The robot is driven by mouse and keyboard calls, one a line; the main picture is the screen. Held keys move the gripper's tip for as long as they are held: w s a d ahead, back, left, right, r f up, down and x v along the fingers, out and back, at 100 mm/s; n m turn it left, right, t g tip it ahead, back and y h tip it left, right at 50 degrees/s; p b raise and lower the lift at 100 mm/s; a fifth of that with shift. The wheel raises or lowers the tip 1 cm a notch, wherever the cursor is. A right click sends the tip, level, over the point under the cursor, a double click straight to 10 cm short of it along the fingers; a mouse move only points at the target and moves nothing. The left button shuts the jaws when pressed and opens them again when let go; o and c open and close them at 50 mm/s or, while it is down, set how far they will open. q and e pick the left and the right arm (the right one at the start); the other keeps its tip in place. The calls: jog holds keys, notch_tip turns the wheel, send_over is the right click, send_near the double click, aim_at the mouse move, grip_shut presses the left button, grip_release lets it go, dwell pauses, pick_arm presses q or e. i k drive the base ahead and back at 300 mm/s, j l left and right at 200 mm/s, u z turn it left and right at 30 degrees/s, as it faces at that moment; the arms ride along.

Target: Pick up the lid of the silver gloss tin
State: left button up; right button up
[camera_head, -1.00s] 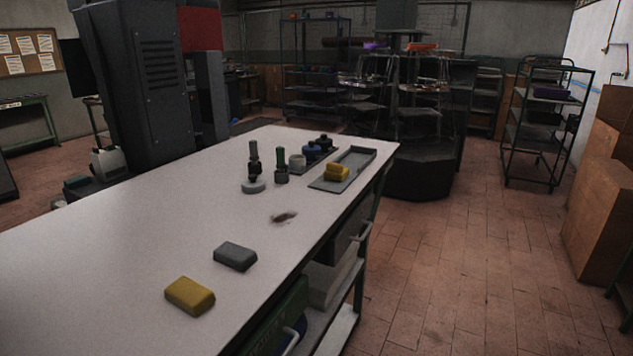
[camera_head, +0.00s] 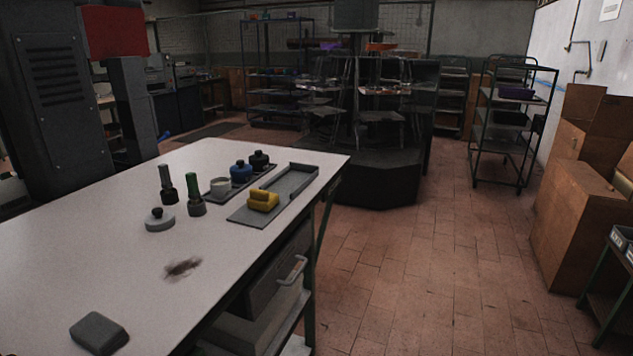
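A round light-grey lid with a dark knob (camera_head: 159,222) lies flat on the white table, in front of two upright brushes or daubers. A small grey open-looking tin (camera_head: 220,187) stands behind it to the right, on a dark tray (camera_head: 252,180). On the same tray stand a blue tin (camera_head: 241,173) and a black tin (camera_head: 260,160), both with dark knobs on top. The loose grey lid looks like that of the grey tin.
Two daubers, one with a grey-green handle (camera_head: 167,184) and one with a green handle (camera_head: 194,195), stand close behind the lid. A yellow block (camera_head: 263,200) sits on a grey tray (camera_head: 243,216). A dark smudge (camera_head: 183,268) and a grey block (camera_head: 99,334) are nearer.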

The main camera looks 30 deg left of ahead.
aim_at(160, 220)
jog(key=i, duration=2.95)
jog(key=i+u, duration=0.15)
jog(key=u, duration=0.25)
jog(key=i+u, duration=0.15)
jog(key=u, duration=0.3)
jog(key=i+l+u, duration=0.15)
jog(key=u, duration=2)
